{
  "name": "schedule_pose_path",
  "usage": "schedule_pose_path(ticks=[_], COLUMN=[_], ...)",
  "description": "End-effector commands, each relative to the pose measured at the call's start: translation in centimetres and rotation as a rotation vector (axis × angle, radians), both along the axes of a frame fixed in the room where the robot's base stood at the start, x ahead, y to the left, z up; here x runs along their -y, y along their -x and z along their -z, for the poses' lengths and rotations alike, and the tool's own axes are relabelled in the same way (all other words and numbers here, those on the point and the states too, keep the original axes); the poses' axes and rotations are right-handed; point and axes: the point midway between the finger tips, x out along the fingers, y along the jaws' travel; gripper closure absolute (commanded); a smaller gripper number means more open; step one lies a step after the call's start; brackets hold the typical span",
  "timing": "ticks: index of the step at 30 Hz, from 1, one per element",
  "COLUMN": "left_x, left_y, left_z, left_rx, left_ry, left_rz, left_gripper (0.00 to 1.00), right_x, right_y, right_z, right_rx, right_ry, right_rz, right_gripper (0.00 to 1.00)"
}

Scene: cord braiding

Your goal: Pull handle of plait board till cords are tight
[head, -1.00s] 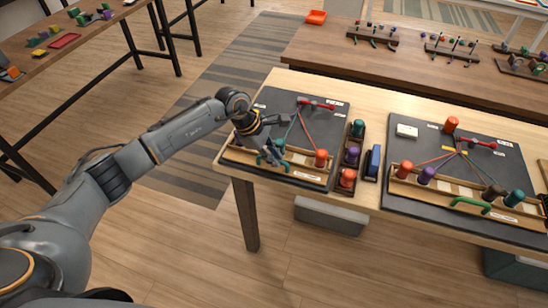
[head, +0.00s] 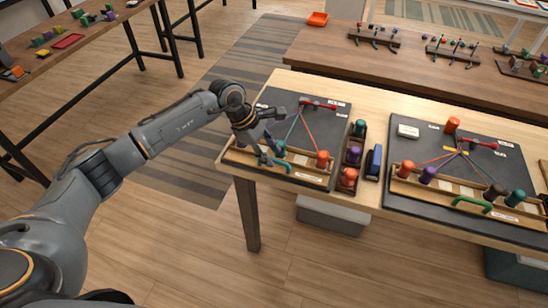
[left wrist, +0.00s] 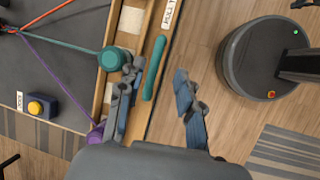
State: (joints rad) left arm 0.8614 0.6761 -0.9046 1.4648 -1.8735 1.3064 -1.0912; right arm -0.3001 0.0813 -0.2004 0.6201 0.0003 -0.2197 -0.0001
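The left plait board has a dark mat (head: 272,97), a wooden rail (head: 312,178) at its front edge and a red clamp (head: 318,104) at the back. Straight-looking cords run from the clamp to a teal bobbin (left wrist: 113,60), an orange bobbin (head: 322,160) and a purple bobbin (left wrist: 96,133). The green handle (left wrist: 155,68) lies along the rail's outer side. My left gripper (left wrist: 158,80) is open at the rail, its fingers on either side of the handle with a visible gap. My right gripper is out of view.
A bobbin tray (head: 340,188) and a blue block (head: 373,162) stand right of the board. A second plait board (head: 400,203) with its own green handle (head: 472,204) lies further right. A box with a yellow button (left wrist: 38,107) is near the mat's edge.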

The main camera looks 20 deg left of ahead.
Motion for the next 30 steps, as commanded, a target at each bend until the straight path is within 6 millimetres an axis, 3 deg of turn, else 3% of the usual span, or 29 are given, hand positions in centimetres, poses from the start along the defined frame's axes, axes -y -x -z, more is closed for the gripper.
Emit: schedule_pose_path(ticks=[6,12,18,30], left_x=[-2.0,-3.1,-3.4,-3.4], left_y=[0.8,1.4,1.6,1.6], left_z=[-4.5,-7.1,-8.0,-8.0], left_rx=[0.002,-0.002,-0.004,-0.004], left_ry=[-0.001,0.000,0.001,0.001], left_rz=[-0.001,0.000,0.002,0.001], left_gripper=[0.64,0.64,0.64,0.64], right_x=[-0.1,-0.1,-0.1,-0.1], right_y=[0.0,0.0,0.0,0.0], right_z=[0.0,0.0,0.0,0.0], right_rx=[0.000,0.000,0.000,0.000], right_ry=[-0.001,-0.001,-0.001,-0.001], right_rz=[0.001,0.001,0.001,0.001], right_gripper=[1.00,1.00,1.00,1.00])
